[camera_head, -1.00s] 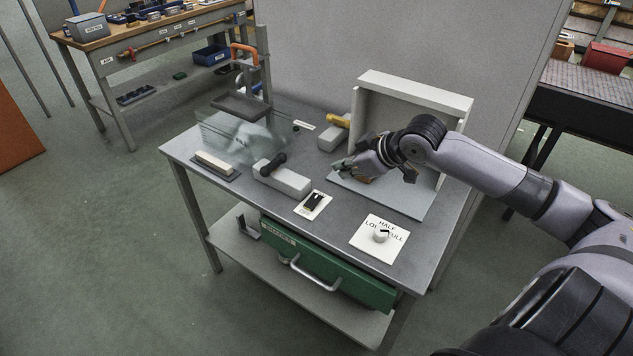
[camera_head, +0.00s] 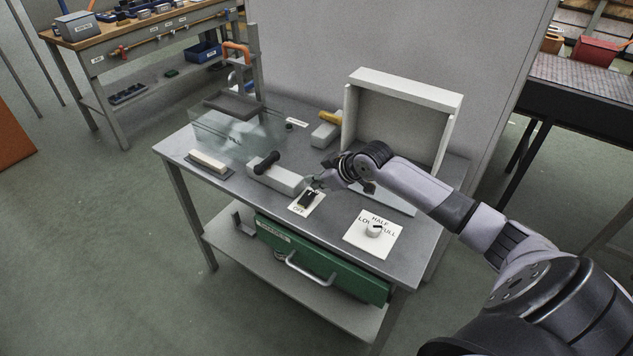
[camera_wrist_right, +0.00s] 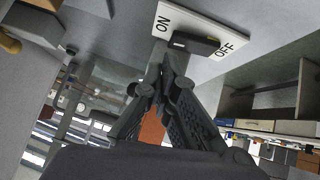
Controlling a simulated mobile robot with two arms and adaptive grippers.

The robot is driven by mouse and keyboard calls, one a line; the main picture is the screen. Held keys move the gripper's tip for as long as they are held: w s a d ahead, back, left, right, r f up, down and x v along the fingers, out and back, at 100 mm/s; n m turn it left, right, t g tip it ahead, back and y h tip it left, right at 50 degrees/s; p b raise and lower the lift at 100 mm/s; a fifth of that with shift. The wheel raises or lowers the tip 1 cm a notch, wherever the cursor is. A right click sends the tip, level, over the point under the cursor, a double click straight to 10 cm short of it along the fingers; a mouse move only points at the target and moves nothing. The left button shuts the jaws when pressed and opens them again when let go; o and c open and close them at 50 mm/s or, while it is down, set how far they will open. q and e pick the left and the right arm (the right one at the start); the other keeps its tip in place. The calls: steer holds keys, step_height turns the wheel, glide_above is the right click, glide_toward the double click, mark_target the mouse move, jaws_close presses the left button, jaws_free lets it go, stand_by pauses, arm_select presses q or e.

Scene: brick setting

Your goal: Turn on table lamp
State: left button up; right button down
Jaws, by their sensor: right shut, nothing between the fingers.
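A white plate (camera_head: 317,207) with a dark switch (camera_head: 307,200) lies on the grey table, and OFF is readable at its near end. In the right wrist view the switch (camera_wrist_right: 196,42) sits between the words ON and OFF on the plate (camera_wrist_right: 207,22). My right gripper (camera_head: 314,185) is shut and empty, its tips close to the switch at the plate's far end. In the wrist view its fingertips (camera_wrist_right: 171,52) are near the switch on the ON side; I cannot tell whether they touch. No lamp is recognisable. My left gripper is out of view.
A white plate with a round knob (camera_head: 373,230) lies to the right. A grey block with a black handle (camera_head: 281,177) stands left of the switch. A clear panel (camera_head: 229,135) and an open white box (camera_head: 404,80) stand farther back. A green drawer (camera_head: 320,262) hangs below.

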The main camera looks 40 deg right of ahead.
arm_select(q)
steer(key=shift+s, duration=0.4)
arm_select(e)
steer(key=shift+d+f, duration=0.15)
steer(key=shift+f, duration=0.55)
steer(key=shift+d+f+y, duration=0.15)
steer(key=shift+f+y, duration=0.25)
steer(key=shift+y, duration=0.1)
steer(key=shift+w+d+f+m+g, duration=0.2)
steer(key=shift+d+f+m+g, duration=0.1)
steer(key=shift+s+a+r, duration=0.15)
steer(key=shift+a+r, duration=0.1)
steer(key=shift+a, duration=0.05)
steer(key=shift+s+a+r+p, duration=0.2)
steer(key=shift+a+p, duration=0.1)
steer(key=shift+p, duration=0.55)
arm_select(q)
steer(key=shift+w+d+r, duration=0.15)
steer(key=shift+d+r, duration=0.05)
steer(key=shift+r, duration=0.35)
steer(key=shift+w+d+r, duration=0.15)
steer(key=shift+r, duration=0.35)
arm_select(e)
steer(key=shift+a, duration=0.25)
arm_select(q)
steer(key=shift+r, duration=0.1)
arm_select(e)
steer(key=shift+r, duration=0.1)
